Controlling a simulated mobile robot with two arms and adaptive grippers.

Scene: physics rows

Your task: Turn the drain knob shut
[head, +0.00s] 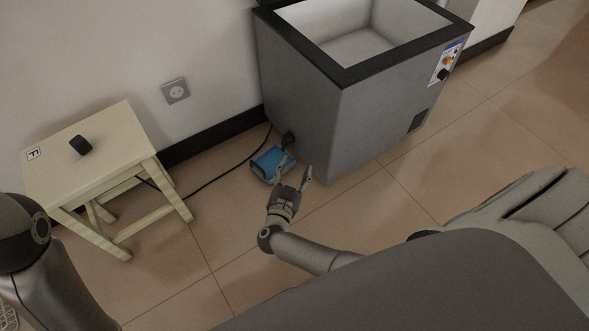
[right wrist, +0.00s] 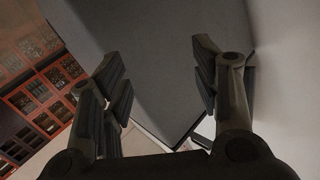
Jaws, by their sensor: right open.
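The grey chest freezer (head: 325,125) stands against the wall with its top open and its inside showing empty. A small dark round part, which looks like the drain knob (head: 288,138), sticks out low on its left side. A blue tray (head: 271,162) lies on the floor just below it. My right gripper (head: 294,169) is open and empty, low in front of the knob and beside the tray. In the right wrist view its spread fingers (right wrist: 162,75) face a dark grey surface; I cannot make out the knob there. My left gripper is out of view.
A cream stool (head: 115,150) with a small black object (head: 80,145) on it stands at the left. A black cable (head: 222,174) runs along the floor near the wall, below a socket (head: 175,91). The tiled floor between stool and freezer is otherwise clear.

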